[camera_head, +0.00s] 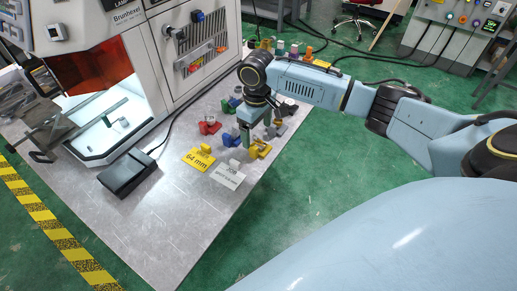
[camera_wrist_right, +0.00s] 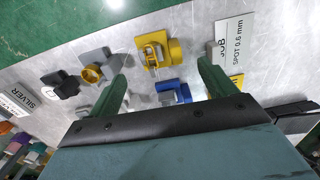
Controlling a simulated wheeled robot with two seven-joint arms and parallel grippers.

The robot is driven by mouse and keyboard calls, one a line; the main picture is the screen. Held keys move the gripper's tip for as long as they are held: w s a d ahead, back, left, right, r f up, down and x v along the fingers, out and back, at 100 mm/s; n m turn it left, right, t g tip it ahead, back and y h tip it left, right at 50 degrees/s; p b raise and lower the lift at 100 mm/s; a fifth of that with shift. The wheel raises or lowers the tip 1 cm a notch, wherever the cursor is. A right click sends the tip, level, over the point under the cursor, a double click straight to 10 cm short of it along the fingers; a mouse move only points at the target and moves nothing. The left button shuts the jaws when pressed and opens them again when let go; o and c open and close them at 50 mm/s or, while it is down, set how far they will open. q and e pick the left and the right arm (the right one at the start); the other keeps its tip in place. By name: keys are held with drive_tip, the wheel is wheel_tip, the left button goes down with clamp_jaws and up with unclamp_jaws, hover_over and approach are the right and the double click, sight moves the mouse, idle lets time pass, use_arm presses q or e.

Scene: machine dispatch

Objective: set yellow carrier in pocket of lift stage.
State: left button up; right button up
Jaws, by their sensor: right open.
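A yellow carrier (camera_wrist_right: 174,50) with a ring-shaped part on it lies on the grey surface. In the wrist view it is just beyond the gap between my right fingers. In the head view a yellow carrier (camera_head: 259,150) shows right of my right gripper (camera_head: 244,138), which points down among several small parts. In the wrist view the two green fingers of the right gripper (camera_wrist_right: 163,68) stand wide apart with nothing clamped between them. I cannot clearly make out the lift stage or its pocket. My left gripper is out of view.
A blue carrier (camera_wrist_right: 172,92) lies near the fingers, and a grey carrier with a yellow ring (camera_wrist_right: 92,73) lies left of them. In the head view are a red carrier (camera_head: 209,126), a yellow 64 mm card (camera_head: 198,160), a white card (camera_head: 228,177) and a machine (camera_head: 180,50).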

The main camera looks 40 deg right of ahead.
sight(258, 141)
drive_tip(key=f+b, duration=0.1)
drive_tip(key=f, duration=0.4)
drive_tip(key=shift+s, duration=0.2)
drive_tip(key=shift+c, duration=0.3)
drive_tip(key=c, duration=1.2)
